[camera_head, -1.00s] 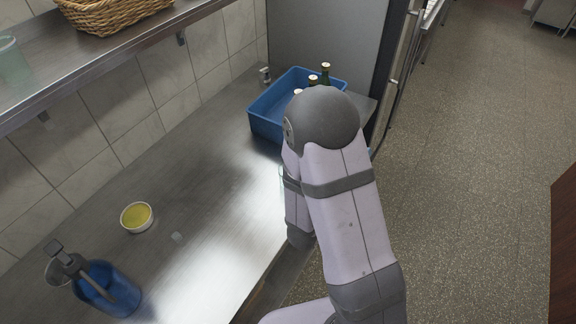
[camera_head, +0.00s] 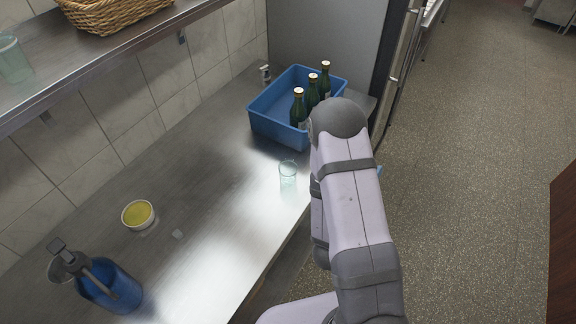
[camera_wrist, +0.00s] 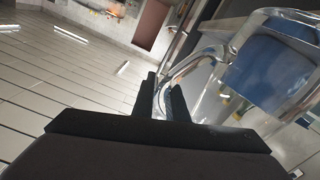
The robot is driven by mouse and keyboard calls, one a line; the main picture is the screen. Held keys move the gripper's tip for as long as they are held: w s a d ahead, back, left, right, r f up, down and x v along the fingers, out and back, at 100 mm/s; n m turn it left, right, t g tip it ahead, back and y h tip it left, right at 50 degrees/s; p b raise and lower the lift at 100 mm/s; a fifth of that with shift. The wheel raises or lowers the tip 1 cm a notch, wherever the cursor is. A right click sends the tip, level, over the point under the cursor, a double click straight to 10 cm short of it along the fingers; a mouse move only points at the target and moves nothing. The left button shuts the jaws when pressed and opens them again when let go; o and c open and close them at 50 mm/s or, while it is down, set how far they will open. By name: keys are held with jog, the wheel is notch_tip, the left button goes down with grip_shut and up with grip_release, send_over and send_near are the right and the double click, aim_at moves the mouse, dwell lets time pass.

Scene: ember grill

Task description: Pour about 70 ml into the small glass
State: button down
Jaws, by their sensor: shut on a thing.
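The small glass (camera_head: 288,176), clear and pale green, stands upright on the steel counter in front of the blue crate in the head view. In the wrist view, my gripper (camera_wrist: 161,97) is shut on the handle of a clear jug (camera_wrist: 240,58). The jug looks strongly tilted in that view, and I cannot tell how much liquid it holds. In the head view my arm hides the gripper and the jug, so I cannot tell how far they are from the small glass.
A blue crate (camera_head: 262,124) with green bottles (camera_head: 298,108) stands behind the glass. A shelf (camera_head: 60,75) overhangs the wall side. The counter between bowl and glass is mostly clear.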

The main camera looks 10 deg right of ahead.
jog(key=shift+r, duration=0.25)
jog(key=w+a+r+n, duration=0.1)
jog(key=n, duration=0.1)
jog(key=w+a+r+n, duration=0.1)
jog(key=a+r+n, duration=0.1)
jog(key=w+a+r+n+b, duration=0.1)
jog(key=n, duration=0.1)
jog(key=shift+w+a+r, duration=0.15)
jog(key=shift+w+r, duration=0.25)
jog(key=shift+w+a+r+n+p, duration=0.15)
jog(key=shift+r+n+p, duration=0.1)
jog(key=shift+n+p, duration=0.15)
jog(key=shift+w+a+r+n+p, duration=0.1)
jog(key=shift+w+a+n+p, duration=0.45)
jog(key=shift+n, duration=0.25)
jog(key=shift+w+a+n+p, duration=0.25)
jog(key=shift+n, duration=0.35)
jog(key=shift+w+a+n+p, duration=0.2)
jog(key=shift+w+a+n, duration=0.05)
jog(key=shift+n, duration=0.35)
jog(key=shift+w+a+r+n+p, duration=0.5)
jog(key=shift+n+p, duration=0.2)
jog(key=shift+n, duration=0.15)
jog(key=shift+w+a+r+n+p, duration=0.4)
jog(key=shift+a+n+p, duration=0.1)
jog(key=shift+n+p, duration=0.3)
dwell(1.5)
